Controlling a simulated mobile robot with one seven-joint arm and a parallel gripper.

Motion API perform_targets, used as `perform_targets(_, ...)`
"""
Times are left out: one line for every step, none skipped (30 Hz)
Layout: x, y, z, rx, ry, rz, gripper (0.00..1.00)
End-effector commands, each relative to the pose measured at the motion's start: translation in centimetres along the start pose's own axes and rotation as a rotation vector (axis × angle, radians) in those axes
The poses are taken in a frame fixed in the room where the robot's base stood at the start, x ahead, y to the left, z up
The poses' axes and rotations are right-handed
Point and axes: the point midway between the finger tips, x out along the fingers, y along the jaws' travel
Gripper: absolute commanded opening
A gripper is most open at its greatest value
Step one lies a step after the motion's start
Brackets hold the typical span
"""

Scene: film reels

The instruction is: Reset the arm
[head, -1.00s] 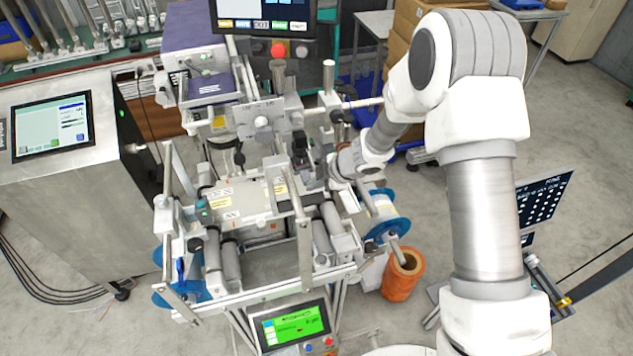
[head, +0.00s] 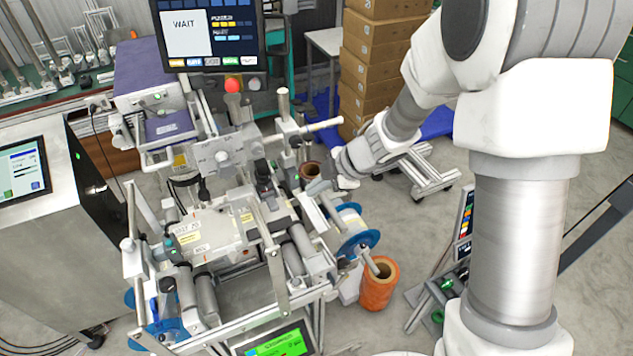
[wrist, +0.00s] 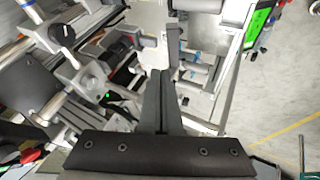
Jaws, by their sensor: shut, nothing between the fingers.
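My gripper (wrist: 158,78) shows in the wrist view with its two dark fingers together and nothing between them. In the head view my arm comes down from the upper right, bent, and its white wrist ends at the right side of the film machine (head: 215,235). The gripper's fingers are hard to make out there. In the wrist view the machine's rollers and brackets lie below and beyond the fingers. I cannot tell how far the fingers are from these parts.
A blue-flanged reel (head: 357,242) sits at the machine's right side. An orange roll (head: 378,288) stands beside it, low down. A monitor (head: 208,35) reads "WAIT" behind the machine. Stacked cardboard boxes (head: 380,60) stand at the back. Grey floor (head: 415,235) is open right of the machine.

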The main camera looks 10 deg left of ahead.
Motion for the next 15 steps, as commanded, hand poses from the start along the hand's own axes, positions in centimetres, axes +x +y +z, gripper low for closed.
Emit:
perform_targets(-0.4, 0.0, 0.0, 0.000, 0.000, 0.001, 0.00)
perform_targets(-0.5, 0.0, 0.0, 0.000, 0.000, 0.001, 0.00)
perform_targets(-0.6, 0.0, 0.0, 0.000, 0.001, 0.000, 0.00)
perform_targets(-0.6, 0.0, 0.0, 0.001, 0.001, 0.000, 0.00)
perform_targets(-0.6, 0.0, 0.0, 0.001, 0.001, 0.000, 0.00)
perform_targets(-0.6, -0.1, 0.0, 0.001, 0.000, -0.001, 0.00)
perform_targets(-0.7, 0.0, 0.0, 0.001, -0.001, 0.001, 0.00)
perform_targets(-0.7, 0.1, 0.1, 0.003, -0.003, 0.006, 0.00)
perform_targets(-0.9, 0.4, 0.2, 0.009, -0.012, 0.019, 0.00)
perform_targets(-1.2, 0.8, 0.3, 0.017, -0.022, 0.036, 0.00)
perform_targets(-1.7, 1.3, 0.5, 0.028, -0.036, 0.060, 0.00)
perform_targets(-2.5, 2.1, 0.8, 0.050, -0.061, 0.099, 0.00)
perform_targets(-3.3, 2.9, 1.2, 0.071, -0.084, 0.136, 0.00)
perform_targets(-4.2, 3.6, 1.5, 0.096, -0.111, 0.178, 0.00)
perform_targets(-5.7, 4.7, 2.1, 0.135, -0.151, 0.239, 0.00)
